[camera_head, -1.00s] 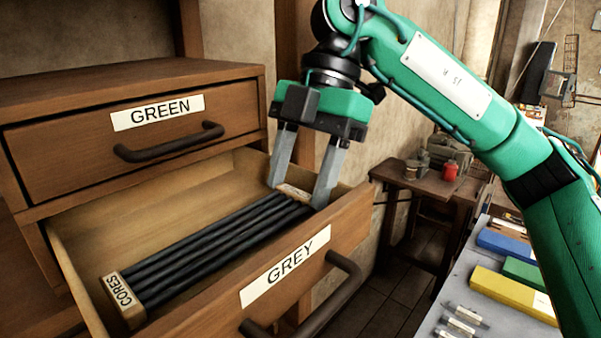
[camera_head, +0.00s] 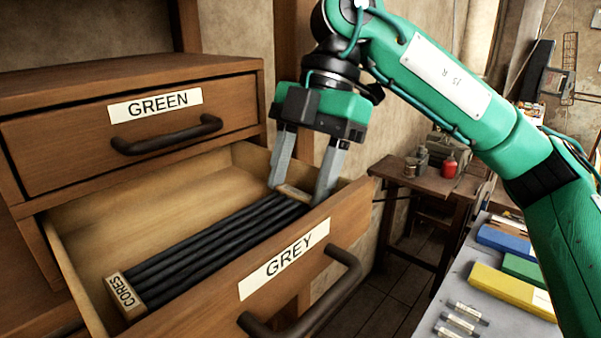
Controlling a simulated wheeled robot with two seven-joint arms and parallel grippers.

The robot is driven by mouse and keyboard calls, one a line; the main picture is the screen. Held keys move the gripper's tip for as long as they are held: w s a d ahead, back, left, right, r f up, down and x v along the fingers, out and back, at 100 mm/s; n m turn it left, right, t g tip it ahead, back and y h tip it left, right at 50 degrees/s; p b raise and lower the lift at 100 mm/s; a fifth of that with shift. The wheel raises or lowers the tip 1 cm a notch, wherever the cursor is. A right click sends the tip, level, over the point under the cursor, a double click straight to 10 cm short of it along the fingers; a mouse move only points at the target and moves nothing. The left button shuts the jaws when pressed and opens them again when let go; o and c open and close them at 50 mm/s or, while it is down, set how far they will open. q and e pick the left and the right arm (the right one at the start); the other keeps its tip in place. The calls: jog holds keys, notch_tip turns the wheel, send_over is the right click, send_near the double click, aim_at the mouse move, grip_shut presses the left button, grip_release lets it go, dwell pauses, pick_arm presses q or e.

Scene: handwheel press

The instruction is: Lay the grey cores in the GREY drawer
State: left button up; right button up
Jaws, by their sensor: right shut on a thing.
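The drawer labelled GREY (camera_head: 215,302) is pulled open. The grey cores (camera_head: 215,240), several dark rods side by side between two wooden end blocks, lie inside its walls. The near-left end block (camera_head: 122,293) is marked CORES. My right gripper (camera_head: 303,192) reaches down over the drawer's far right end. Its two fingers are shut on the far end block of the cores. I cannot tell whether the bundle rests fully on the drawer floor. My left gripper is not in view.
The GREEN drawer (camera_head: 60,145) above is closed. Bare drawer floor (camera_head: 150,215) shows behind the cores. A grey bench (camera_head: 420,325) at lower right holds blue, green and yellow blocks and small pale pieces. A small wooden table (camera_head: 408,178) with a red can stands behind.

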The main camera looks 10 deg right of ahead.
jog(key=shift+f, duration=0.15)
jog(key=o, duration=1.5)
jog(key=shift+o, duration=0.3)
jog(key=shift+w+a, duration=0.1)
